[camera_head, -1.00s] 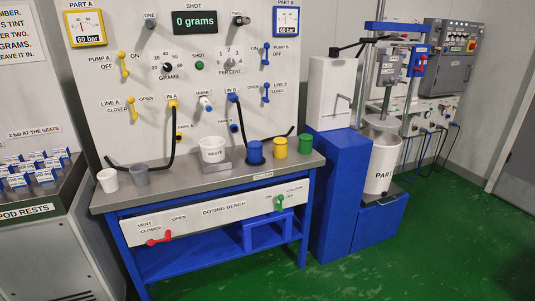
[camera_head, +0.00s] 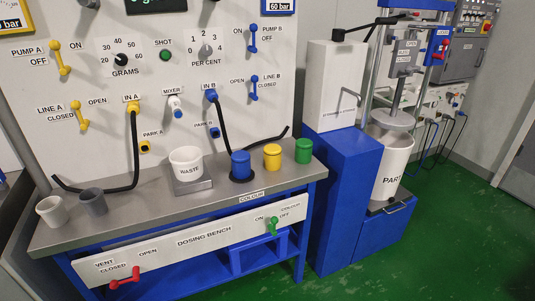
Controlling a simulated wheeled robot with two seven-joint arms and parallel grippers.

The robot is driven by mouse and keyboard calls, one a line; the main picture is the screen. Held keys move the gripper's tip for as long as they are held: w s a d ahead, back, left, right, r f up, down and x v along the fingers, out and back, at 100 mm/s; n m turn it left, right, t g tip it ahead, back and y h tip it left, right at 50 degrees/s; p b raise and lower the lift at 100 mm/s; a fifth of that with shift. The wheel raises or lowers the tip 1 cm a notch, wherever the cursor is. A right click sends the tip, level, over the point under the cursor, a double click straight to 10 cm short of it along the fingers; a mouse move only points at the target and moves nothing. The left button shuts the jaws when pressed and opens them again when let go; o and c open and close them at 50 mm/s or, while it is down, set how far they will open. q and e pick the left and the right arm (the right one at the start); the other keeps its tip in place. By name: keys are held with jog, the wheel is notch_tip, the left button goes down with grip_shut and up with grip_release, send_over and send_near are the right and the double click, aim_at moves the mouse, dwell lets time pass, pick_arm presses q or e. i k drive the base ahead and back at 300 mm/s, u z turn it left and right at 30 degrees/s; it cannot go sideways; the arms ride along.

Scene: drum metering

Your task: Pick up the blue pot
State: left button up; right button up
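The blue pot (camera_head: 240,165) stands upright on the steel bench top (camera_head: 135,206), on a dark round spot near the label COLOUR. It is right of the white WASTE cup (camera_head: 186,164) and left of the yellow pot (camera_head: 272,157). A green pot (camera_head: 303,150) stands farther right. A black hose from IN B hangs down behind the blue pot. Neither of my grippers shows in the head view.
A white cup (camera_head: 51,210) and a grey cup (camera_head: 93,201) stand at the bench's left end. The blue column (camera_head: 345,190) is close past the right end. The panel (camera_head: 80,110) with levers and hoses rises behind. Green floor (camera_head: 460,240) is clear at right.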

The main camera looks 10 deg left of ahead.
aim_at(240, 159)
jog(key=u, duration=0.35)
jog(key=i, duration=0.85)
jog(key=u, duration=0.75)
